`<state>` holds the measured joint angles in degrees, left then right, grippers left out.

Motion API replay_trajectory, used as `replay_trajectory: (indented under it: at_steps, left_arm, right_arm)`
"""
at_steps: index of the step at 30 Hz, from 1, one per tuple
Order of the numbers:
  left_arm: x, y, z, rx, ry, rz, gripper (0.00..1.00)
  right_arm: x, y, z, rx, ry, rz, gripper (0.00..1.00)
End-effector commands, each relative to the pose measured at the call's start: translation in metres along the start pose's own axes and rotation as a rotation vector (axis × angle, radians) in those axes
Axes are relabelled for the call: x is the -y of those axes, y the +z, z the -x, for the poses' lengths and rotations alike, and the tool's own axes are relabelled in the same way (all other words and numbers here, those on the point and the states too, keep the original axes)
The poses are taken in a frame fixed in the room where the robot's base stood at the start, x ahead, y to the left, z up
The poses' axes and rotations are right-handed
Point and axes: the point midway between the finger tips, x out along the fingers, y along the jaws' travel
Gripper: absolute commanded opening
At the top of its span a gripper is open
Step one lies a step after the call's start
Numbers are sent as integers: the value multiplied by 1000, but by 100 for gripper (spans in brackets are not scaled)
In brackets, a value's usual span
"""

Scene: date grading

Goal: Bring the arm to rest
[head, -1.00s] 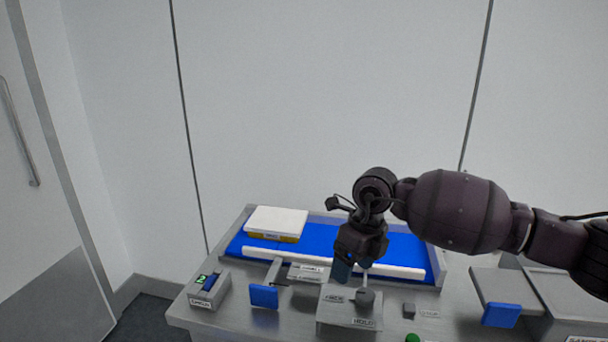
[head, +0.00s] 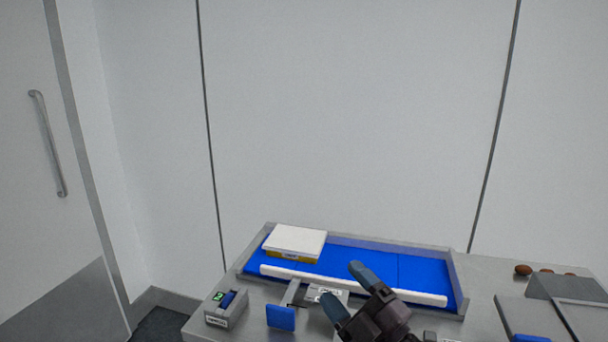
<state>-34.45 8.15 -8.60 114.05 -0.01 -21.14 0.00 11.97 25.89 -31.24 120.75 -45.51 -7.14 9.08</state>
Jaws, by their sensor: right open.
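My right gripper (head: 350,290) is at the bottom middle of the head view, over the front of the metal bench (head: 258,312). Its two blue-grey fingers are spread apart with nothing between them. It hides part of the small labelled fittings at the bench front. Most of my right arm is below the picture. My left gripper is not in view.
A blue-floored tray (head: 420,272) with a white bar (head: 350,285) holds a white-and-yellow box (head: 296,243). A switch box (head: 226,308) and a blue paddle (head: 281,317) stand at the front left. Several brown dates (head: 523,270) lie at the right, behind grey covers (head: 535,316).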

Motion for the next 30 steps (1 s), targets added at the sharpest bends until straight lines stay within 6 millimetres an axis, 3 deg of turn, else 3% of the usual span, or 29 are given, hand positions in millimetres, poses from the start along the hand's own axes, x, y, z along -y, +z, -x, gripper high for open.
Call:
replay_trajectory:
  at_steps: [6, 13, 18, 21, 30]
  left_arm:
    - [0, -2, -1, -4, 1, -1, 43]
    - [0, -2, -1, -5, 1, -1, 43]
    - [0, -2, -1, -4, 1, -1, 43]
    - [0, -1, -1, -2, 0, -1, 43]
    - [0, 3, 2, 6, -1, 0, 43]
  right_arm:
    - [0, 64, 70, 486, 75, -271, 70]
    - [27, 105, 177, 993, 55, -541, 70]
    - [53, 104, 261, 1324, -14, -725, 70]
    - [64, 96, 295, 1454, -55, -800, 70]
    - [81, 67, 361, 1700, -161, -950, 70]
